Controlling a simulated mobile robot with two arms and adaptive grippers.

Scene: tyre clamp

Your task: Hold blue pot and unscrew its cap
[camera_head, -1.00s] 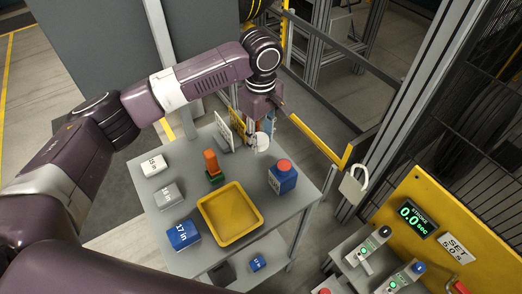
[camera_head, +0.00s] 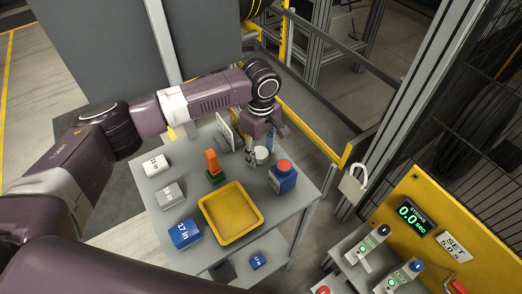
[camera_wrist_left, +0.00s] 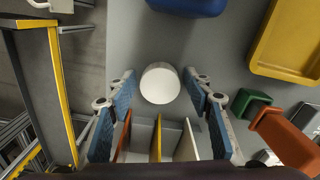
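The blue pot (camera_head: 283,182) with its red cap (camera_head: 284,166) stands upright on the right part of the grey table. Its blue edge also shows at the top of the left wrist view (camera_wrist_left: 188,4). My left gripper (camera_head: 252,158) is open, low over the table behind the pot and apart from it. A white round piece (camera_head: 262,155) stands beside its fingers. In the left wrist view this white piece (camera_wrist_left: 160,84) lies between and just beyond the spread blue finger pads, with gaps on both sides. My right gripper is not in view.
A yellow tray (camera_head: 231,236) lies in front. An orange and green object (camera_head: 212,163) and an upright divider rack (camera_head: 224,132) are close by on the left. White, grey and blue boxes line the table's left side. A control panel (camera_head: 440,220) stands at right.

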